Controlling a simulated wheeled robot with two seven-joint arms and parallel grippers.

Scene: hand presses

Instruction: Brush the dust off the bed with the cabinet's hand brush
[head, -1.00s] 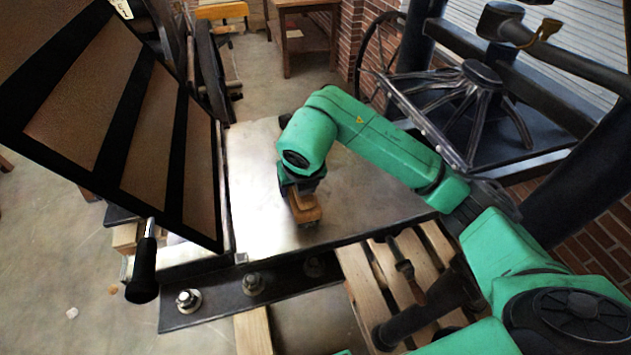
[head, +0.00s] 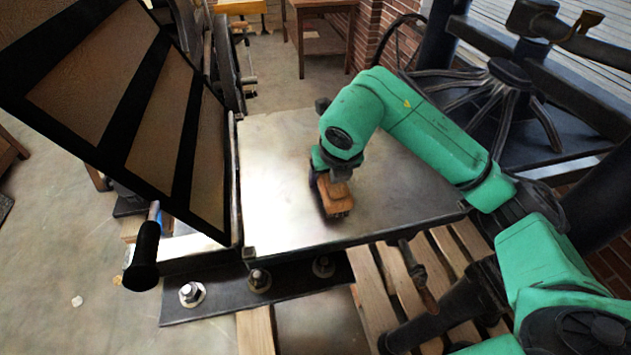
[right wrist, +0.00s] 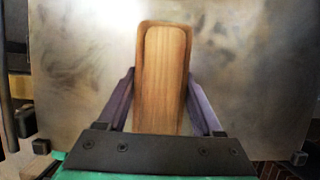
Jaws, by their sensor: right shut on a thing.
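The bed (head: 275,175) is a flat metal plate with a raised hinged frame along its left side. Grey smudges show on it in the right wrist view (right wrist: 240,60); I cannot tell dust from stain. My right gripper (head: 327,181) is shut on the wooden hand brush (head: 336,198) over the middle front part of the bed. In the right wrist view the brush's pale wooden back (right wrist: 165,60) stands between the two purple fingers (right wrist: 160,95). The bristles are mostly hidden, and I cannot tell how firmly they touch the plate. My left gripper is out of view.
The tilted frame with brown panels (head: 105,95) stands at the left, with a black-handled bar (head: 143,258) below it. A bolted rail (head: 225,293) and wooden slats (head: 385,290) lie in front. A black spoked press wheel (head: 505,90) stands at the right.

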